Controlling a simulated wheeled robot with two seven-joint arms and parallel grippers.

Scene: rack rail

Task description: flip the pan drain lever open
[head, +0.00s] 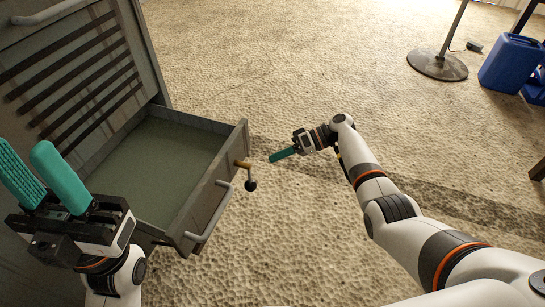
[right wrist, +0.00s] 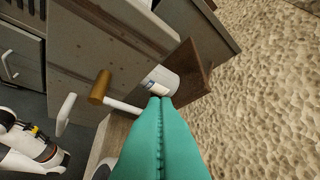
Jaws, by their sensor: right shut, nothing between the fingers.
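The open drawer-like pan (head: 214,185) juts from the grey cabinet in the head view. On its front, a brass valve stub (head: 243,164) carries a short lever whose dark knob (head: 251,185) hangs below it. The brass stub (right wrist: 100,87) also shows in the right wrist view, with a pale rod (right wrist: 124,106) running toward my fingers. My right gripper (head: 271,159) is shut and empty, just right of the lever in the head view. Its teal fingertips (right wrist: 160,99) overlap a pale cylinder; contact cannot be told. My left gripper (head: 22,148) is open and empty at the left.
The pan has a bar handle (head: 208,222) below the lever. The slatted cabinet (head: 75,75) stands at the left. A stand base (head: 437,66) and blue canister (head: 510,62) are far right. The carpet between is clear. The pale labelled cylinder (right wrist: 160,82) is beyond my right fingertips.

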